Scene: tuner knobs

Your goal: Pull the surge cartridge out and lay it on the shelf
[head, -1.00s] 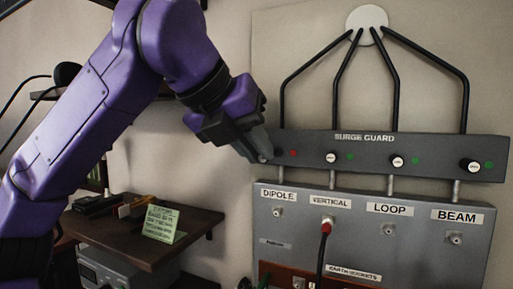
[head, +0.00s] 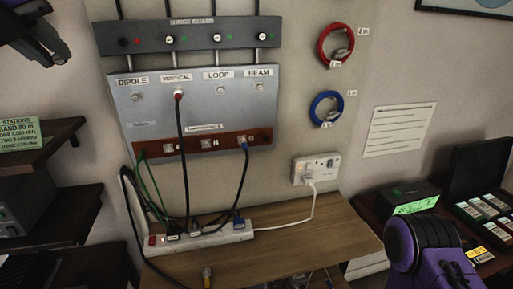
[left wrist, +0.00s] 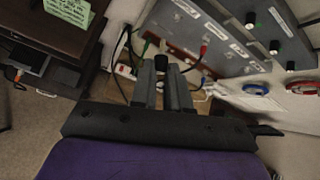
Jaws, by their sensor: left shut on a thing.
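The surge guard (head: 190,33) is a dark grey bar above the antenna panel. Its leftmost position (head: 124,42), beside a red light, looks dark, without the white-faced cartridge seen at the others. My left gripper (head: 45,48) is at the upper left in the head view, away from the bar. In the left wrist view its fingers (left wrist: 164,82) are shut on a small black cylinder, the surge cartridge (left wrist: 161,62). A dark brown shelf (head: 63,133) with a green note card is at the left, below my left gripper. My right gripper is out of view; a purple part of mine shows at lower right.
The antenna panel (head: 200,105) has cables hanging to a white power strip (head: 190,236) on the wooden desk (head: 335,225). Red (head: 336,44) and blue (head: 326,108) cable coils hang on the wall. A lower dark shelf (head: 75,208) is at the left.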

